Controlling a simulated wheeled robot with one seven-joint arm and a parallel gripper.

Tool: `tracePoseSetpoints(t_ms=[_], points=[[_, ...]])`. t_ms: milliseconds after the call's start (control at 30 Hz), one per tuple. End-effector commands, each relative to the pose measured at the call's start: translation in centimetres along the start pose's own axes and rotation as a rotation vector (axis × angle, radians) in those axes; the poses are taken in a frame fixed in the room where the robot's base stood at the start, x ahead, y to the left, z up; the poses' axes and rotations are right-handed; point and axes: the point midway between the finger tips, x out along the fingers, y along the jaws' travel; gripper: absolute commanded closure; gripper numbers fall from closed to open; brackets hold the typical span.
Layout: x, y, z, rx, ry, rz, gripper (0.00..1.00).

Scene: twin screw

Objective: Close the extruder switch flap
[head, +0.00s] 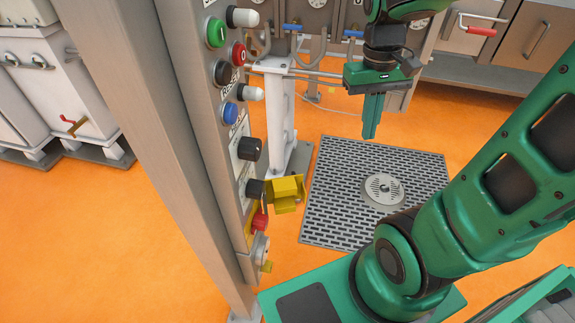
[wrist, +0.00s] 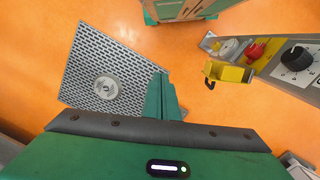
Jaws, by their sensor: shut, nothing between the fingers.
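The yellow flap (head: 285,192) sticks out from the side of the grey control panel, low down, and appears swung open. It also shows in the wrist view (wrist: 229,73), right of my fingers and apart from them. A red switch (head: 260,221) sits on a yellow plate just below the flap in the head view; the same red part (wrist: 256,50) is uncovered in the wrist view. My gripper (head: 370,132) is shut and empty, pointing down, to the upper right of the flap in the head view. Its fingers (wrist: 163,98) are together in the wrist view.
The panel post (head: 190,120) carries several buttons and black knobs (head: 249,148) above the flap. A grey floor grate (head: 335,175) with a round drain lies right of it. Pipes and a blue-handled valve stand behind. Orange floor between is clear.

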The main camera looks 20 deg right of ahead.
Motion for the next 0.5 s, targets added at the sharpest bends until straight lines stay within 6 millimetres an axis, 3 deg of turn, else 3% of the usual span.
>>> tracePoseSetpoints(t_ms=[100,300,500], points=[[0.5,-3.5,-3.9,-0.133,-0.032,0.023,1.0],[2.4,-10.6,-9.1,-0.354,-0.079,0.046,1.0],[5.1,-17.5,-12.2,-0.533,-0.119,0.053,1.0]])
